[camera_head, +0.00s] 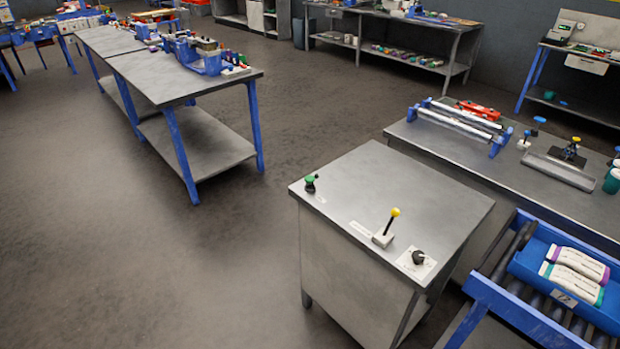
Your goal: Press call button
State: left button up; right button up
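A green-topped button (310,181) on a dark base stands near the left corner of a grey metal cabinet top (390,180); it may be the call button, but its label is too small to read. A lever with a yellow knob (394,213) on a white base stands along the cabinet's front edge. A black rotary knob (418,258) sits on a white plate at the near corner. Neither of my grippers is in view.
A blue roller conveyor (481,290) with a blue tray of small sacks (573,272) stands at the right. A bench (440,140) with a roller fixture is behind the cabinet. A long workbench (160,75) stands at the left. The floor (130,260) left of the cabinet is clear.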

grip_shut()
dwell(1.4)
